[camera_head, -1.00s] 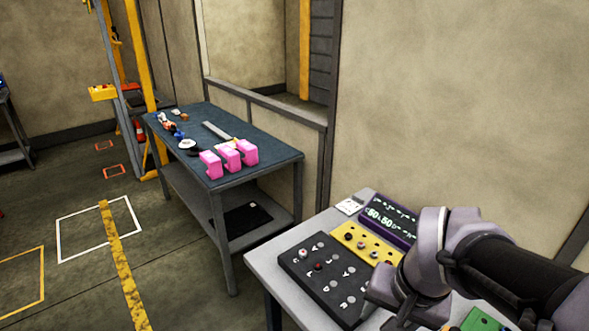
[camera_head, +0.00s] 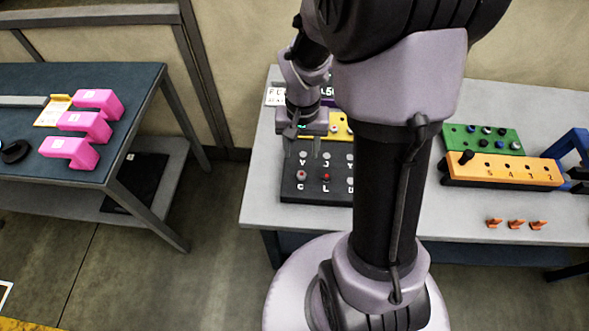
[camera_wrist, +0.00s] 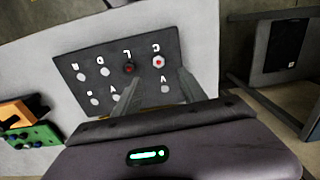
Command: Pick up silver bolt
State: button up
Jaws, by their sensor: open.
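A silver bolt-like piece with a reddish centre (camera_head: 301,175) stands on the black lettered board (camera_head: 312,190), at the front left letter. It also shows in the wrist view (camera_wrist: 158,62), under the letter C. A darker, red-centred piece (camera_wrist: 129,68) stands beside it at L. My gripper (camera_head: 303,148) is open and empty above the board's left part, its fingers pointing down. In the wrist view the two fingers (camera_wrist: 159,80) reach toward the silver piece, which shows between and just beyond their tips. I cannot tell the exact height gap. My arm hides the board's right side.
A yellow block (camera_head: 340,126) lies behind the board. An orange numbered block (camera_head: 513,170) and a green block (camera_head: 483,139) lie right, with several orange pieces (camera_head: 516,224) in front. Pink blocks (camera_head: 85,125) stand on a separate table left. A floor gap separates the tables.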

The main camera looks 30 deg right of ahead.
aim_at(301, 174)
notch_tip(301, 174, down, 11)
jog(key=b, duration=0.3)
jog(key=shift+d, duration=0.15)
grip_shut()
